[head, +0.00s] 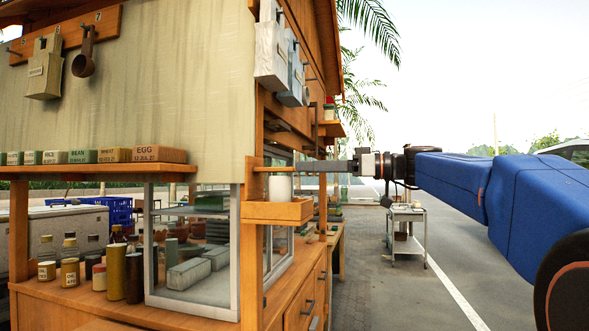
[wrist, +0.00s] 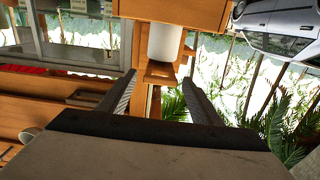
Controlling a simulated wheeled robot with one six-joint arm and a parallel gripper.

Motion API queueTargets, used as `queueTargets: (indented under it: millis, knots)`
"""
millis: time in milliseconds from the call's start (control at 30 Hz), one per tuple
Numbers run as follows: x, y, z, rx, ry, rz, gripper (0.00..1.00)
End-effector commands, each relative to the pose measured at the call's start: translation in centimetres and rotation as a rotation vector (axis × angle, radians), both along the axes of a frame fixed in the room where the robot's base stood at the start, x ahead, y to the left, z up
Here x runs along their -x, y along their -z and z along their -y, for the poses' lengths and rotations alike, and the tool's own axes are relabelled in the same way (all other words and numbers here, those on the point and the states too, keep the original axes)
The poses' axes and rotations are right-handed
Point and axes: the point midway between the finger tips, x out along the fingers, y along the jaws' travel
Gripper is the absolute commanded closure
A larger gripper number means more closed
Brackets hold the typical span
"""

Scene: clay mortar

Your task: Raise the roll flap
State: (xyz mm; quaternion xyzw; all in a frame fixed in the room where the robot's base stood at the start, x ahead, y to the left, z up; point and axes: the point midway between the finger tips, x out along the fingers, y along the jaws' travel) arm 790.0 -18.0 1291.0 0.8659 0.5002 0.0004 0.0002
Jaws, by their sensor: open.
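A large beige canvas sheet (head: 190,105), which looks like the roll flap, hangs down over the stall's near side. Its lower edge is just above the glass case, and no rolled part shows. My gripper (head: 322,167) reaches in from the right, level with a small wooden shelf at the stall's corner post. In the wrist view my gripper (wrist: 160,88) has its two fingers apart with nothing held between them. A white cup (head: 279,187) stands on the small shelf (head: 277,211); the cup also shows beyond the fingertips in the wrist view (wrist: 165,42).
The corner post (head: 251,255) stands left of my gripper. A glass case (head: 195,250) and jars (head: 70,272) stand on the counter. A metal cart (head: 406,235) stands on the pavement. Open road lies to the right.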

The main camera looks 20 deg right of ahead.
Motion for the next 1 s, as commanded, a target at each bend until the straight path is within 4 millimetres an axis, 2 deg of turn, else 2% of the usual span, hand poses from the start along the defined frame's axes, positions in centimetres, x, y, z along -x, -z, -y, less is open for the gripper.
queueTargets:
  millis: [200, 367, 800, 867, 1000]
  knots:
    - [-1.3, 0.0, -2.5, 0.001, -0.003, 0.0, 0.41]
    - [-2.0, 0.0, -3.6, 0.001, -0.002, 0.0, 0.41]
    - [-2.4, 0.0, -4.2, 0.0, 0.0, 0.0, 0.41]
    - [-2.4, 0.0, -4.2, 0.0, 0.0, 0.0, 0.53]
    - [-2.4, 0.0, -4.2, 0.0, 0.0, 0.0, 0.87]
